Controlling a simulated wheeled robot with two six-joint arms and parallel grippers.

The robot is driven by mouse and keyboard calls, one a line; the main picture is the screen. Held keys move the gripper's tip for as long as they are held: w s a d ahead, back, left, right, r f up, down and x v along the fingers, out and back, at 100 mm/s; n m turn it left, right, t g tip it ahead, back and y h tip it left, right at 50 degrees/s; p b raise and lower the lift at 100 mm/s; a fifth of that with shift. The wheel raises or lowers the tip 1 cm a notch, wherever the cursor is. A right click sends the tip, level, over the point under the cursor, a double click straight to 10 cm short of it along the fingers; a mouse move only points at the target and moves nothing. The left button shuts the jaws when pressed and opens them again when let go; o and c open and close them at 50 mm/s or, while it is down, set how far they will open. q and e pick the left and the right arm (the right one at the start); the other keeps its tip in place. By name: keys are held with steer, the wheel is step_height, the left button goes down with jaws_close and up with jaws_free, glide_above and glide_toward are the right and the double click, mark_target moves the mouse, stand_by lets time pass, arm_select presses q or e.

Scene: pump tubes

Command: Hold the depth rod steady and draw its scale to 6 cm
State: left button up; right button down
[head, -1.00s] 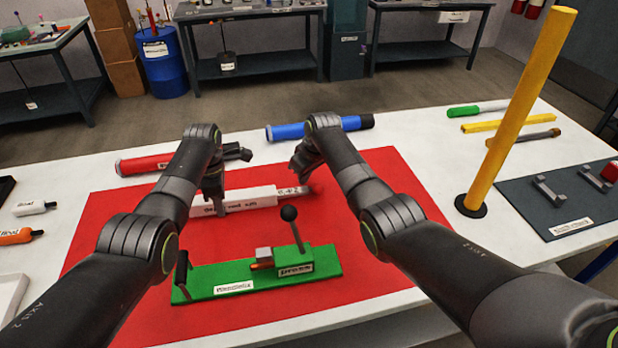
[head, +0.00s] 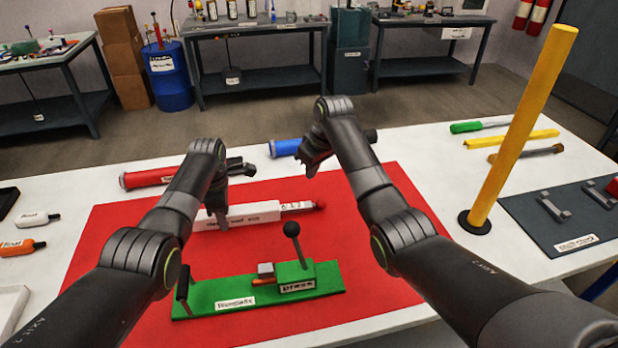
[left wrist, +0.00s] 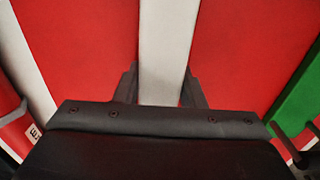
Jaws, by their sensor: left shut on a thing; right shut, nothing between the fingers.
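The depth rod is a white bar (head: 250,214) with dark lettering, lying across the red mat in the head view. A narrower scale section (head: 296,207) sticks out of its right end, with small marks too blurred to read and a red knob (head: 320,204) at the tip. My left gripper (head: 219,218) is shut on the bar's left part. The left wrist view shows the white bar (left wrist: 166,50) running between its fingers (left wrist: 160,92). My right gripper (head: 308,170) is shut and empty, above and behind the scale end, apart from the knob.
A green press fixture (head: 240,302) with a black ball lever stands in front of the rod. A red tube (head: 150,178) and a blue tube (head: 284,149) lie behind it. A tall yellow post (head: 515,140) stands at the right. Red mat (head: 375,262) is bare right of the knob.

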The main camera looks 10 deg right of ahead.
steer(key=shift+s+d+r, duration=0.1)
steer(key=shift+r, duration=0.3)
arm_select(q)
steer(key=o, duration=1.3)
